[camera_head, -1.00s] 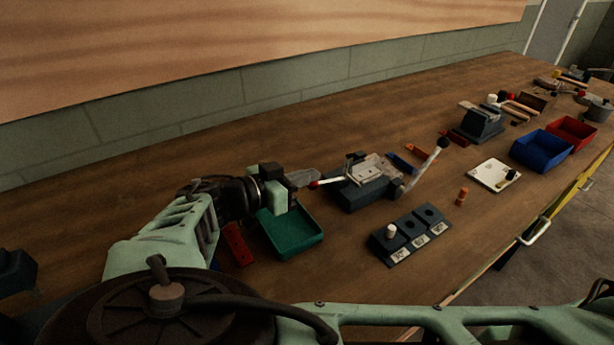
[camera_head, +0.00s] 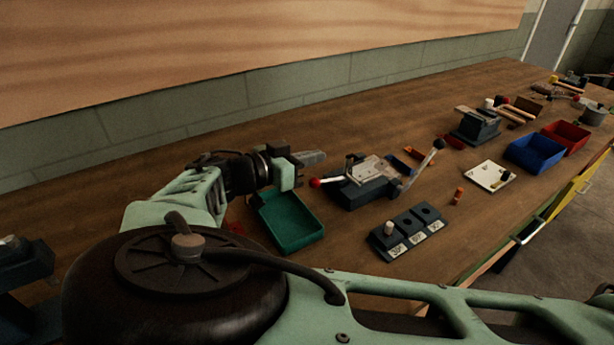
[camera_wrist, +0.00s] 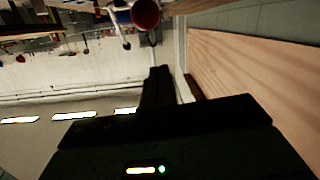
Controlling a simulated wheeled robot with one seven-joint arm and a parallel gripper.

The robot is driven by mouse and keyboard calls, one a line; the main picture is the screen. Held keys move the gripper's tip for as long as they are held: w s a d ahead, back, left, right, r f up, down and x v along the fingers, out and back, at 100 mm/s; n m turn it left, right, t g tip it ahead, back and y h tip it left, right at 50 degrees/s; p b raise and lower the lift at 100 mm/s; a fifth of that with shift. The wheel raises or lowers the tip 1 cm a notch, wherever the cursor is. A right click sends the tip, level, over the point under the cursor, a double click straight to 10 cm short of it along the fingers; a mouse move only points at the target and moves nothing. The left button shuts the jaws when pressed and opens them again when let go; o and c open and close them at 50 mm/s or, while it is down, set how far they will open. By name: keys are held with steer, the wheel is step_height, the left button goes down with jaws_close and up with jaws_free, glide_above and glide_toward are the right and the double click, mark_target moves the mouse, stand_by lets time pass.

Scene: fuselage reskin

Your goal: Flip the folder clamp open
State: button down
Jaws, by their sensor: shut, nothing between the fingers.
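The folder (camera_head: 352,191) is a dark blue-grey block with a metal plate on top, standing mid-bench. Its clamp lever at the left is a pale rod with a red ball knob (camera_head: 316,183), lying low and nearly level, pointing left. A second, longer pale lever with a dark ball (camera_head: 439,143) slants up at the right. My gripper (camera_head: 316,157) is shut and empty, pointing right, just behind and above the red knob in the head view; a gap shows between them. In the wrist view, a red knob (camera_wrist: 146,13) shows at the top edge, beyond the dark fingers.
A green tray (camera_head: 296,244) lies below my gripper. A dark block with labelled sockets (camera_head: 411,235) and an orange cylinder (camera_head: 458,194) stand in front of the folder. A white board (camera_head: 483,174), a blue bin (camera_head: 536,153) and a red bin (camera_head: 566,136) stand to the right. Bare bench lies behind.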

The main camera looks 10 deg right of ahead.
steer(key=f+b+v, duration=0.1)
steer(key=b+v, duration=0.1)
steer(key=v, duration=0.7)
steer(key=shift+a, duration=0.35)
steer(key=shift+s+f, duration=0.1)
steer(key=shift+f, duration=0.1)
